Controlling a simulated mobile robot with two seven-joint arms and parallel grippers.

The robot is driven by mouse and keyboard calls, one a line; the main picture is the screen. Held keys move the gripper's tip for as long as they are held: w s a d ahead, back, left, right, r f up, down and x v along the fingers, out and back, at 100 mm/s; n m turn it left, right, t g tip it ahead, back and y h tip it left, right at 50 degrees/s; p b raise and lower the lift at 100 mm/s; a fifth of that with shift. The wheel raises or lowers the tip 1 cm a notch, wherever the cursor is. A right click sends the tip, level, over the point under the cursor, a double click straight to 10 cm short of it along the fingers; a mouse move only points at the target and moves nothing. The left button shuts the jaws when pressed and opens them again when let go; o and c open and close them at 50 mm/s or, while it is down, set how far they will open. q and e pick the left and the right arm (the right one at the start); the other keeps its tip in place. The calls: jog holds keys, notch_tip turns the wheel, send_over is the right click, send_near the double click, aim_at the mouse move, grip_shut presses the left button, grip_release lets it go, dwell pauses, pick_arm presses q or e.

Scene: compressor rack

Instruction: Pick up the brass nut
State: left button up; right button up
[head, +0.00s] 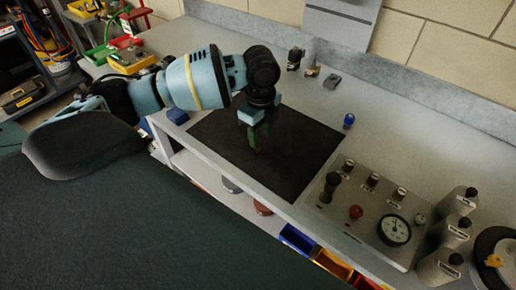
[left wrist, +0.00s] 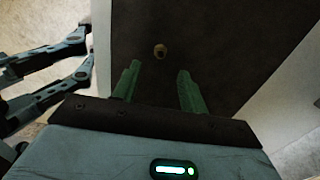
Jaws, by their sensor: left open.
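In the head view my left gripper (head: 255,148) points down over the middle of the dark mat (head: 310,150). I cannot make out the nut in the head view; the gripper may hide it. My right gripper is not in view.
A control panel (head: 340,217) with knobs and a gauge stands right of the mat. Grey bottles (head: 455,230) stand beyond it. A blue-topped small item (head: 349,120) is near the mat's right corner. A blue block (head: 177,116) sits at the mat's left.

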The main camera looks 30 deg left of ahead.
aim_at(258, 148)
pick_arm(q)
jog(key=shift+a+f, duration=0.15)
jog(key=shift+f, duration=1.15)
jog(key=shift+a+f, duration=0.1)
jog(key=shift+f, duration=1.15)
jog(key=shift+s, duration=0.1)
jog(key=shift+c, duration=0.4)
grip_shut()
